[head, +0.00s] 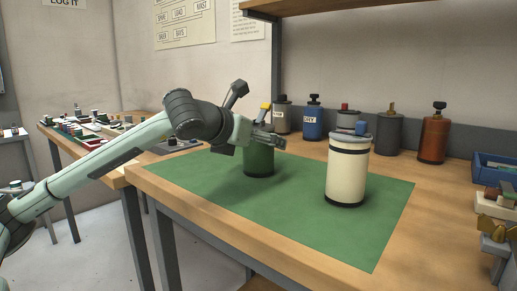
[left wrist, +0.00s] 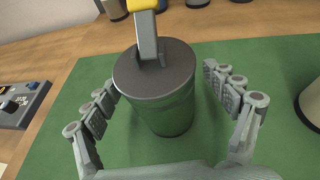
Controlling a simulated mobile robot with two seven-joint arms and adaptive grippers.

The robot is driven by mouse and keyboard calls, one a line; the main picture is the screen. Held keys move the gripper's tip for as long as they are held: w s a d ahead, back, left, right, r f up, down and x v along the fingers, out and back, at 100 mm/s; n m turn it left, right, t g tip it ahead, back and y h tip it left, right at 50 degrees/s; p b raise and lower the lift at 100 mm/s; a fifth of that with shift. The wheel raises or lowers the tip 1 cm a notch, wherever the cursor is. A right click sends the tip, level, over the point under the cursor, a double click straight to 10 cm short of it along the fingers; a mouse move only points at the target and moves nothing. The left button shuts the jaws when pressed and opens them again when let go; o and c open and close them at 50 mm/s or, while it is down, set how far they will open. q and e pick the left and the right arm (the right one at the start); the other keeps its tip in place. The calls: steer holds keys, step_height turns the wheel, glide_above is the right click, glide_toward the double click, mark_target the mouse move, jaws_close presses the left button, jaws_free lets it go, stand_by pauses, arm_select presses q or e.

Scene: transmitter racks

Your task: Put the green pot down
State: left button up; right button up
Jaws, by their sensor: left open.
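The green pot (head: 259,161) stands upright on the green mat (head: 213,186) on the workbench, its upper part hidden behind my left gripper in the head view. The left wrist view shows the pot (left wrist: 160,115) from above, with a dark lid and a grey handle with a yellow end. My left gripper (head: 272,138) is at the pot. In the left wrist view its two fingers (left wrist: 165,103) are spread on either side of the pot, with a gap at each side. My right gripper is not in view.
A cream pot (head: 347,170) with dark bands stands right of the green pot on the mat. A row of canisters, including a blue one (head: 313,120) and a brown one (head: 433,137), lines the back. The front mat area is clear.

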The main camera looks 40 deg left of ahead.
arm_select(q)
steer(key=c, duration=1.8)
steer(key=shift+r, duration=0.65)
steer(key=r, duration=0.1)
steer(key=a+r, duration=0.1)
steer(key=r, duration=0.1)
steer(key=shift+s+r, duration=0.1)
steer(key=shift+r, duration=0.05)
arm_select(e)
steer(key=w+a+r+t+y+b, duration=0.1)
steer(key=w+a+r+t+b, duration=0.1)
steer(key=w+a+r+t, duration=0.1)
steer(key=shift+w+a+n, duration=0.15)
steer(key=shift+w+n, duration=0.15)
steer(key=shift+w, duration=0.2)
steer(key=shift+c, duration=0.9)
arm_select(q)
steer(key=s+a+r, duration=0.3)
steer(key=a+r, duration=0.3)
steer(key=a, duration=0.4)
steer(key=shift+s+r, duration=0.25)
steer(key=shift+s, duration=0.05)
